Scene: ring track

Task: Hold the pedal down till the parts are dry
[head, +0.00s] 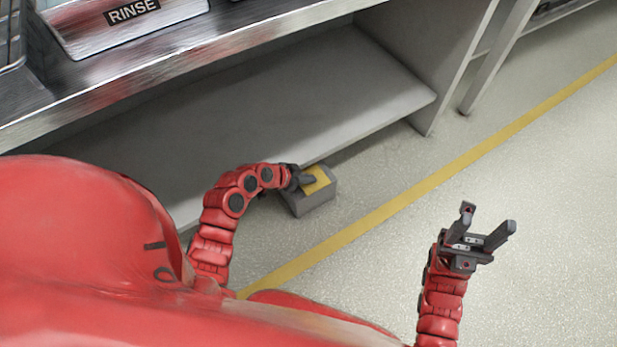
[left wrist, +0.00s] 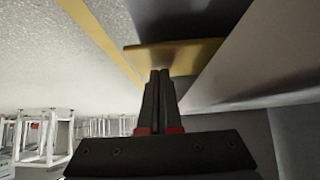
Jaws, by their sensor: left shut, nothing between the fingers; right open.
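The pedal (head: 318,180) is a yellow plate on a grey box (head: 318,202) that stands on the floor by the lower shelf's front edge. My left gripper (head: 307,181) is shut and empty, with its fingertips at the pedal plate. In the left wrist view the shut fingers (left wrist: 160,75) reach the edge of the yellow pedal plate (left wrist: 195,55) and seem to touch it. I cannot tell how far the plate is pressed. My right gripper (head: 487,228) is open and empty, above the floor at the right. No parts can be made out.
A metal counter carries a bin labelled RINSE (head: 125,22) at the top left. A grey lower shelf (head: 300,90) runs below it, close to my left arm. A yellow line (head: 420,190) crosses the floor. The floor at the right is clear.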

